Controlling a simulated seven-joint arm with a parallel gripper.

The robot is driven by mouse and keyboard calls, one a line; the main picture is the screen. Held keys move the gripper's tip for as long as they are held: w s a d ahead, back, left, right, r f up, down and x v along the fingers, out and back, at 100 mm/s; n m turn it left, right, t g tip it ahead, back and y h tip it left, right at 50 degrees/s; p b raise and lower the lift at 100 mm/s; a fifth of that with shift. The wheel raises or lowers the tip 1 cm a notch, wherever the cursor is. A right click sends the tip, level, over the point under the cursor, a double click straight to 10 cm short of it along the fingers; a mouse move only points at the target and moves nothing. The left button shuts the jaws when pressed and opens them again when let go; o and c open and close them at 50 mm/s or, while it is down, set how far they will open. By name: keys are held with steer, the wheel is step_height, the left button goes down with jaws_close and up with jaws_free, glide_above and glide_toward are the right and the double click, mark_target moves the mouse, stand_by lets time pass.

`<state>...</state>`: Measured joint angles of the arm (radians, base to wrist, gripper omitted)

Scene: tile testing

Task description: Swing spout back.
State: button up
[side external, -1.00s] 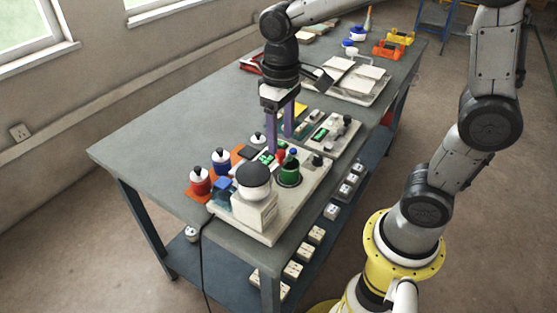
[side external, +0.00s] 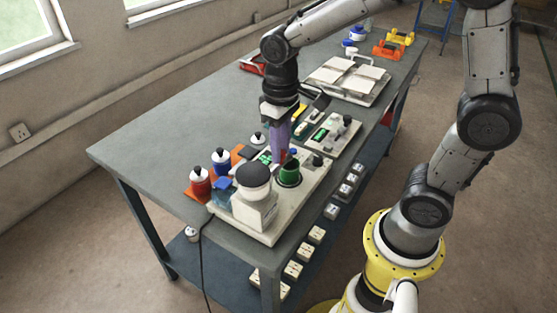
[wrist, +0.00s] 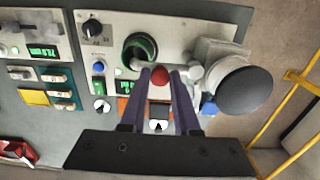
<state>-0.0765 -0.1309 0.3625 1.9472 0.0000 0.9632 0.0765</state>
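A machine with a white body and a dark domed top (side external: 254,180) stands on a pale base plate at the near end of the bench. A green cup (side external: 289,172) sits beside it; it also shows in the wrist view (wrist: 138,50). A small red knob (wrist: 160,76) shows between my fingertips in the wrist view. My gripper (side external: 279,163) points down beside the green cup, fingers apart on either side of the knob. Whether they touch it is unclear.
Red (side external: 200,185) and blue (side external: 221,161) bottles with black caps stand left of the machine. A second panel unit (side external: 332,134) and a tray (side external: 347,80) lie farther back. White blocks (side external: 316,235) line the lower shelf. The bench's left side is clear.

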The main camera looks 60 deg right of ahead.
jaws_close()
steer(key=shift+s, duration=0.15)
steer(key=shift+s+a, duration=0.1)
steer(key=shift+s, duration=0.45)
steer(key=shift+s+a, duration=0.35)
steer(key=shift+s, duration=0.35)
steer(key=shift+a, duration=0.1)
